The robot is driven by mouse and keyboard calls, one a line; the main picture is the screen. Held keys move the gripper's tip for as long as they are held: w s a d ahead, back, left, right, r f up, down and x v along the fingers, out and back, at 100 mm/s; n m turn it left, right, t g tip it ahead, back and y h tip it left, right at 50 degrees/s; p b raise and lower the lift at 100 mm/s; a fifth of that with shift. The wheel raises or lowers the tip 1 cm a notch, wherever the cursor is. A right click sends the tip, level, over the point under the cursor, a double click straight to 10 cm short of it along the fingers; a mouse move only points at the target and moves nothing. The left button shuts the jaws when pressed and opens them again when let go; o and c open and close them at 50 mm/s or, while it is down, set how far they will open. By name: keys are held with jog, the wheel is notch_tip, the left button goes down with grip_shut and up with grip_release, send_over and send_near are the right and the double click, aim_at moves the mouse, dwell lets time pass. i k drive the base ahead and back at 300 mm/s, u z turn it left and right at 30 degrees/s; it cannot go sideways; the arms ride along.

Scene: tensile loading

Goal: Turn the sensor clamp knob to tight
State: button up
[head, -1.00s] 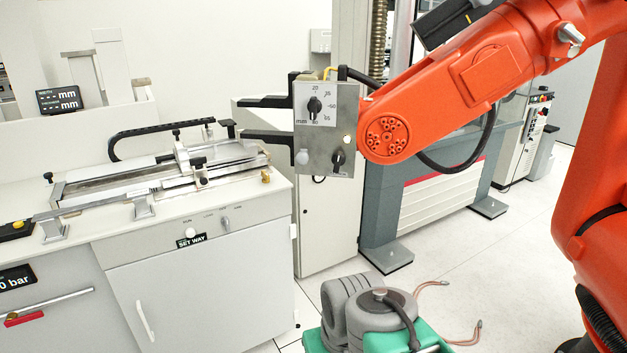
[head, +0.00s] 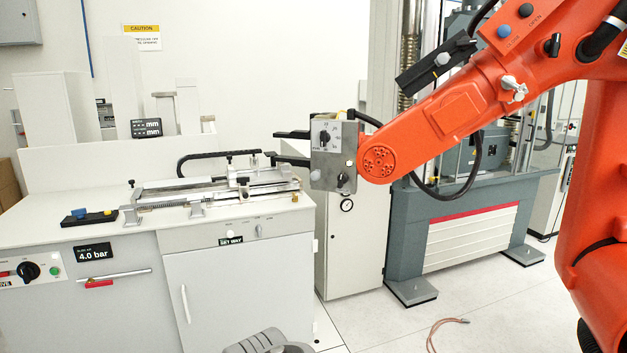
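My gripper (head: 279,147) is at mid-frame in the head view. Its two dark fingers point left and stand apart, with nothing seen between them. Its grey box carries a dial knob (head: 325,137) with a printed scale and a second black knob (head: 343,180). The fingers show above the right end of a metal slide device (head: 215,187) on the bench. A small grey knob (head: 260,230) sits on the cabinet front below, near a "SET WAY" label (head: 231,241). No label reading sensor clamp is legible, so I cannot tell which knob it is.
A mm readout (head: 146,128) stands behind. A grey testing machine (head: 450,205) stands behind my arm at right. A cable (head: 447,325) lies on otherwise open floor.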

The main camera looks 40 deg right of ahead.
aim_at(342, 178)
jog(key=u, duration=0.3)
jog(key=i, duration=1.65)
jog(key=z, duration=1)
